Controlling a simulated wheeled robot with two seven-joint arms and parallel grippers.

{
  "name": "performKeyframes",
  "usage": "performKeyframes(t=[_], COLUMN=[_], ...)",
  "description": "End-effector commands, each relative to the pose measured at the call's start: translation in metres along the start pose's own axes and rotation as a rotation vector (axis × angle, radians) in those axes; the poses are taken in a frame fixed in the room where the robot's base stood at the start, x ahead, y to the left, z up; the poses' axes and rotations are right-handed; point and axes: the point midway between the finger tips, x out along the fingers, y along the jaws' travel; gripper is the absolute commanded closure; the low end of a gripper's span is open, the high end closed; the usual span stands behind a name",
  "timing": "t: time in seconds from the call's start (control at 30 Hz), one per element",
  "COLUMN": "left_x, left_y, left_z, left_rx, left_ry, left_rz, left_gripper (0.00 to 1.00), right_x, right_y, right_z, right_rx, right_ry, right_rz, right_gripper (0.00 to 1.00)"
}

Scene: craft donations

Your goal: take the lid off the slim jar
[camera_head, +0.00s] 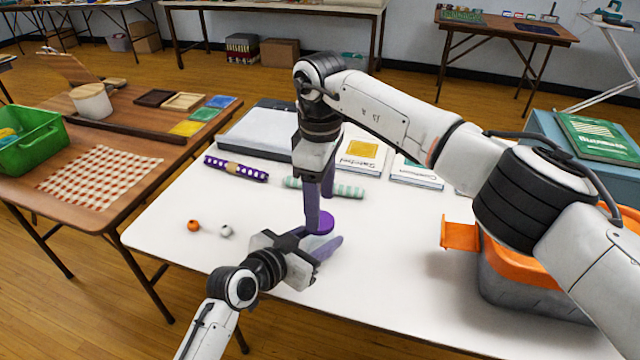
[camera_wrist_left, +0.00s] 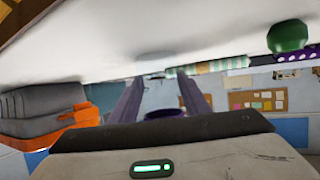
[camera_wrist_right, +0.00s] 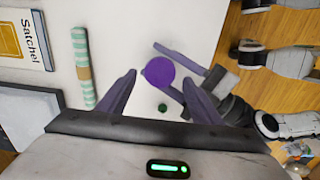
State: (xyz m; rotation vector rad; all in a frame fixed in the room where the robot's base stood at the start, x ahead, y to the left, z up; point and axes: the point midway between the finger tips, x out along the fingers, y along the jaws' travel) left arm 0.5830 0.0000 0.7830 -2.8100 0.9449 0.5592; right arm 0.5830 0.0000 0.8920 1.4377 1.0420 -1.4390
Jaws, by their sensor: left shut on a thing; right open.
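The slim jar's round purple lid (camera_head: 322,224) shows near the table's front edge. It also shows from above in the right wrist view (camera_wrist_right: 159,72), hiding the jar body. My left gripper (camera_head: 326,240) is shut on the jar from the side, below the lid. In the left wrist view the purple lid (camera_wrist_left: 165,114) shows between the fingers. My right gripper (camera_head: 318,206) points down at the lid, open, its fingertips (camera_wrist_right: 159,80) to either side of it in the right wrist view. I cannot tell whether they touch it.
An orange bead (camera_head: 193,226) and a white bead (camera_head: 226,231) lie left on the white table (camera_head: 400,255). A green bead (camera_wrist_right: 162,107) shows near the jar. Patterned rolls (camera_head: 236,169) and books (camera_head: 362,154) lie behind. A grey and orange bin (camera_head: 500,282) stands right.

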Motion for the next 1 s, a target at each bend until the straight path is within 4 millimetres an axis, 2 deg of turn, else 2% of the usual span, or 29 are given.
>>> performKeyframes(t=[0.1, 0.23, 0.6, 0.87, 1.0], left_x=[0.0, 0.0, 0.0, 0.0, 0.0], left_y=[0.0, 0.0, 0.0, 0.0, 0.0], left_z=[0.001, 0.001, 0.001, 0.001, 0.001], left_rx=[0.0, 0.0, 0.0, 0.0, 0.0], left_ry=[-0.001, -0.001, -0.001, -0.001, -0.001], left_rz=[0.0, 0.0, 0.0, 0.0, 0.0], left_gripper=[1.0, 1.0, 1.0, 1.0, 1.0], right_x=[0.018, 0.03, 0.035, 0.035, 0.035], right_y=[-0.001, 0.0, 0.0, 0.0, 0.0], right_z=[0.0, 0.0, 0.0, 0.0, 0.0], right_rx=[0.0, 0.0, -0.002, -0.002, -0.012], right_ry=[-0.001, 0.0, 0.001, 0.001, 0.001], right_rz=[-0.002, 0.0, 0.0, 0.0, 0.001], right_gripper=[0.41, 0.41, 0.41, 0.83, 0.83])
